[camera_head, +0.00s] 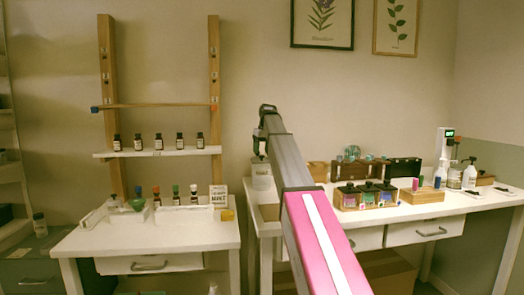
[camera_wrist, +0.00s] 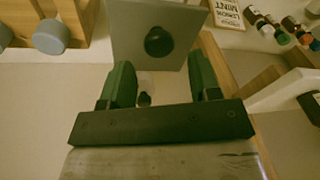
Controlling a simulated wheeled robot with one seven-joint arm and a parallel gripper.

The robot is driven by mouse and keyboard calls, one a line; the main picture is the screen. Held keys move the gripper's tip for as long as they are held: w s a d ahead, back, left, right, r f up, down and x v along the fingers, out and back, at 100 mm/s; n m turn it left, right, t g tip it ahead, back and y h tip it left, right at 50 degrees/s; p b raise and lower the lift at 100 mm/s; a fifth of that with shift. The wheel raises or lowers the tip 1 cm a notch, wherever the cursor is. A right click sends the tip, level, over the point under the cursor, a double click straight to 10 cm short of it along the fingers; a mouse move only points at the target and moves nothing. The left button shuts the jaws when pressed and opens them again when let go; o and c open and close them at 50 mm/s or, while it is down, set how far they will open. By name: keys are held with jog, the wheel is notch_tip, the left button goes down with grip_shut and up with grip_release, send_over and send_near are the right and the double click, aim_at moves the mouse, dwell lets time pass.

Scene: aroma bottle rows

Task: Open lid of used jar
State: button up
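The used jar (camera_head: 262,176) is a pale, translucent container on the left end of the right-hand table. In the wrist view its square grey lid (camera_wrist: 128,35) with a round black knob (camera_wrist: 158,41) shows from above, and the lid looks seated. My gripper (camera_wrist: 158,62) is open, its two dark green fingers apart with the knob between and ahead of them. Nothing is held. In the head view my gripper (camera_head: 260,146) points down above the jar, partly hidden by my arm.
A wooden tray (camera_head: 350,206) of dark-lidded jars stands right. The gap between the tables is clear.

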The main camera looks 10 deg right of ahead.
jog(key=r, duration=0.4)
jog(key=d+r, duration=0.1)
jog(key=r, duration=0.1)
jog(key=shift+s+r, duration=0.25)
jog(key=shift+r, duration=0.15)
jog(key=shift+s+r, duration=0.1)
jog(key=shift+r, duration=0.2)
